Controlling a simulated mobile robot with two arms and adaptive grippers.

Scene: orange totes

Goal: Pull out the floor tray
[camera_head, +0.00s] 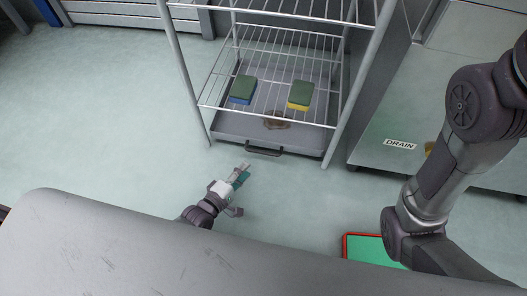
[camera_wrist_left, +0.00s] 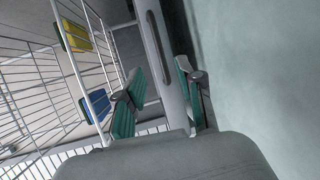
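The grey floor tray (camera_head: 230,125) lies on the floor under the wire rack, with a dark bar handle (camera_head: 264,151) on its front face. A brown patch (camera_head: 277,120) shows in the tray through the wires. My left gripper (camera_head: 243,190) is low in front of the rack, to the left of and nearer than the handle, apart from it. My right gripper is not in view; only my right arm shows.
A steel cabinet labelled DRAIN (camera_head: 400,144) stands to the right. A red-rimmed green thing (camera_head: 368,248) is at lower right. Floor before the tray is clear.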

